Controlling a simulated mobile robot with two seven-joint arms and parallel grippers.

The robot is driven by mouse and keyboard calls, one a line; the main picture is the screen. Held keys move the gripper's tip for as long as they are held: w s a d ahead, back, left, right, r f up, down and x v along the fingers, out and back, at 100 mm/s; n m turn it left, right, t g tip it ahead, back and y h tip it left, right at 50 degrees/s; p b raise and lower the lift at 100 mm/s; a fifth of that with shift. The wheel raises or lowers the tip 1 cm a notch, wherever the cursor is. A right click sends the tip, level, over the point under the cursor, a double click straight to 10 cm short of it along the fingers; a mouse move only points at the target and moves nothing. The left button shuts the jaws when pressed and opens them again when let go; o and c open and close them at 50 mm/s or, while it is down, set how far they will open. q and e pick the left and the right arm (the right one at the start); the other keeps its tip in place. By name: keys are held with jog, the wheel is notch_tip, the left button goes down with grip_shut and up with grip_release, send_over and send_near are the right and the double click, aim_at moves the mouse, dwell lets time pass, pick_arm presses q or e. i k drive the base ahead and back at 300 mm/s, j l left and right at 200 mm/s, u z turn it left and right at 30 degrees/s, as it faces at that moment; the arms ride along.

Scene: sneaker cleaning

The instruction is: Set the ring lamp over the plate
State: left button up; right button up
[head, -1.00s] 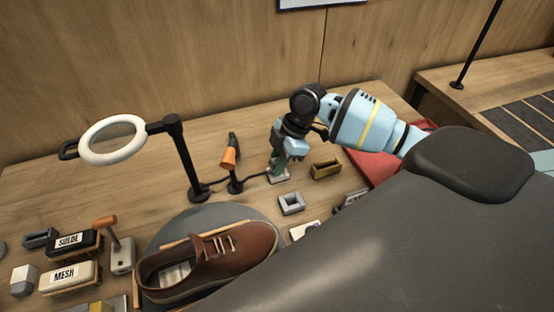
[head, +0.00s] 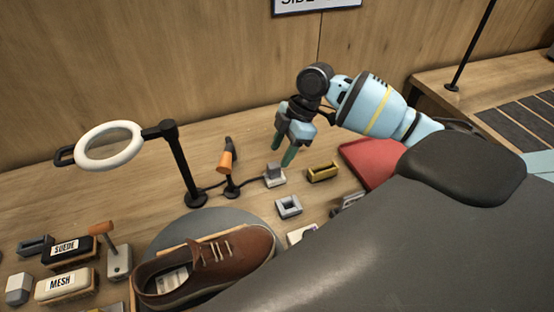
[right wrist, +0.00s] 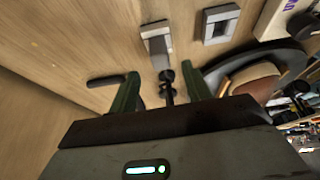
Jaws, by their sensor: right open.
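The ring lamp has a white ring (head: 104,165) on a short arm from a black post (head: 183,168). Its ring hangs over bare bench at the left, to the left of the plate. The round grey plate (head: 232,216) has a brown shoe (head: 208,265) on it; the plate is partly hidden. My right gripper (head: 284,153) is open and empty, above a small grey block (head: 275,176) to the right of the post. In the right wrist view its green fingers (right wrist: 163,92) are spread, with the grey block (right wrist: 157,40) beyond them. My left gripper is out of view.
An orange-and-black tool on a stand (head: 228,163) stands between the post and the grey block. A hollow grey block (head: 288,207), a brass-coloured tray (head: 322,172) and a red mat (head: 370,162) lie to the right. Labelled brushes (head: 66,285) lie at the front left.

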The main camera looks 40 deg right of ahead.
aim_at(167, 129)
jog(key=k, duration=1.5)
